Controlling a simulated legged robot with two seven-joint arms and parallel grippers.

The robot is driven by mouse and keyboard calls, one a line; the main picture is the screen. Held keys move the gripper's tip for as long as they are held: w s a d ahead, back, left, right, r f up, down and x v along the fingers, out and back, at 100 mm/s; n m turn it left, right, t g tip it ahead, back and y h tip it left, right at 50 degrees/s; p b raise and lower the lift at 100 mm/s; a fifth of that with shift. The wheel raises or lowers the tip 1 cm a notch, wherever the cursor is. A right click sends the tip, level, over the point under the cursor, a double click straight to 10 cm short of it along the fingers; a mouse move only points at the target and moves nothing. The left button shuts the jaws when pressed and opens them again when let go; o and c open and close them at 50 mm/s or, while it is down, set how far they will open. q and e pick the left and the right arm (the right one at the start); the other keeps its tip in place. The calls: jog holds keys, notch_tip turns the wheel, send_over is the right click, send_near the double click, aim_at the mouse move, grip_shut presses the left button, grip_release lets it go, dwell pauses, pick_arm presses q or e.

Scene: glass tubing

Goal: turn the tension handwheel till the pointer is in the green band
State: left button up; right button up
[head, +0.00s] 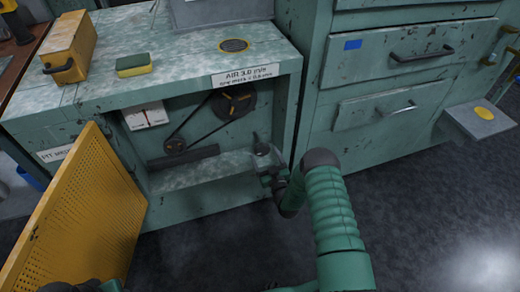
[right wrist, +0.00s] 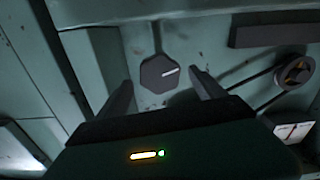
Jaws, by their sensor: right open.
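The tension handwheel shows in the right wrist view as a dark, many-sided knob (right wrist: 158,76) with a white mark, on the green inner wall. My right gripper (right wrist: 161,80) is open, its fingers to either side of the knob in that picture; I cannot tell whether they touch it. In the head view my right gripper (head: 266,152) is inside the right end of the open cabinet bay, and the knob is not clear there. The white gauge plate (head: 145,114) is at the bay's left; its pointer and green band are too small to read.
A belt runs between a large pulley (head: 235,104) and a small pulley (head: 174,146). A yellow perforated door (head: 85,215) stands open at left. A yellow box (head: 70,48) and a sponge (head: 134,65) are on the cabinet top. Drawers (head: 405,60) stand at right.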

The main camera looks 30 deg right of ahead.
aim_at(263, 152)
jog(key=b+x, duration=0.2)
jog(key=x, duration=0.3)
jog(key=shift+w+f, duration=0.15)
jog(key=shift+w, duration=0.1)
jog(key=shift+w+d, duration=0.15)
jog(key=shift+w, duration=0.35)
jog(key=c, duration=1.4)
jog(key=shift+o, duration=0.2)
jog(key=shift+n, duration=0.7)
pick_arm(q)
jog(key=shift+s+x, duration=0.25)
jog(key=shift+x, duration=0.95)
pick_arm(e)
jog(key=o, duration=1.4)
jog(key=shift+c, duration=0.2)
pick_arm(q)
jog(key=shift+f, duration=0.1)
pick_arm(e)
jog(key=shift+s, duration=0.1)
